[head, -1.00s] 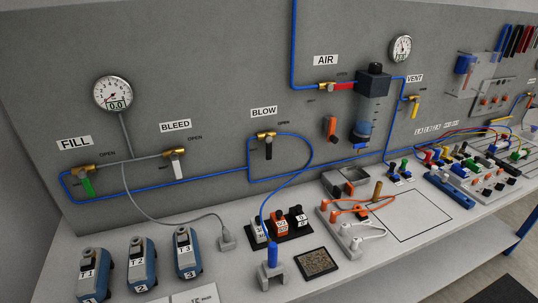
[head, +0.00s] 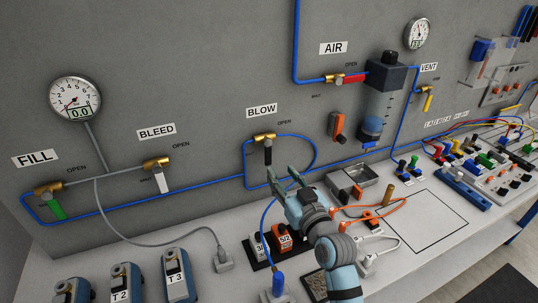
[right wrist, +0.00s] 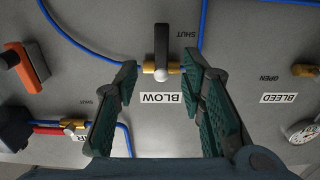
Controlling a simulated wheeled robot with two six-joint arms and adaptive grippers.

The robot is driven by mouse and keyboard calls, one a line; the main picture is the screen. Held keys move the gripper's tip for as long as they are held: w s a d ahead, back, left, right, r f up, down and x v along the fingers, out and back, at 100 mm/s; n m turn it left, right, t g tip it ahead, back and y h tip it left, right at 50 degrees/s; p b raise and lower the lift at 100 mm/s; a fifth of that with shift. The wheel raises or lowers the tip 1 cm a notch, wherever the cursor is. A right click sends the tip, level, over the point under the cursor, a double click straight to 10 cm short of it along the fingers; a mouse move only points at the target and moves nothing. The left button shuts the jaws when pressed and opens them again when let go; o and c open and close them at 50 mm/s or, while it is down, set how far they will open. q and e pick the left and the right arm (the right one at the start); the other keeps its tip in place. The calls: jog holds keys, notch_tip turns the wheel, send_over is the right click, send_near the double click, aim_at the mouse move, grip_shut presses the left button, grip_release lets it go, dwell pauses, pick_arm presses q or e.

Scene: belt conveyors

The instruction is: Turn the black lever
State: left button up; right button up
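The black lever (head: 268,154) hangs straight down from the brass BLOW valve (head: 264,138) on the grey wall panel. In the right wrist view, where the picture is upside down, the lever (right wrist: 161,45) points up from its brass fitting, toward the word SHUT. My right gripper (head: 284,173) is open and empty, just below and in front of the lever. In the right wrist view the open fingers (right wrist: 160,78) flank the valve at left and right, with a gap on each side. My left gripper is not in view.
A blue hose (head: 318,150) loops right of the valve. The white BLEED lever (head: 161,180), green FILL lever (head: 55,206) and red AIR lever (head: 355,78) are on the same panel. Orange blocks (head: 283,239) and a metal box (head: 352,184) stand on the bench below.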

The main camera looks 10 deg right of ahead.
aim_at(269, 158)
jog(key=w, duration=0.1)
jog(key=w+a, duration=0.1)
jog(key=w, duration=0.2)
jog(key=shift+w+a+r, duration=0.15)
jog(key=shift+w+a, duration=0.1)
jog(key=shift+w, duration=0.1)
jog(key=w, duration=0.3)
jog(key=w+f, duration=0.1)
jog(key=w, duration=0.1)
jog(key=shift+a+b, duration=0.3)
jog(key=shift+b, duration=0.05)
jog(key=shift+w+r, duration=0.1)
jog(key=shift+s+r, duration=0.2)
jog(key=shift+s, duration=0.1)
jog(key=shift+c, duration=0.9)
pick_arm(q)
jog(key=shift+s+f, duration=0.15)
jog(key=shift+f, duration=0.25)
pick_arm(e)
jog(key=shift+f, duration=0.1)
grip_shut()
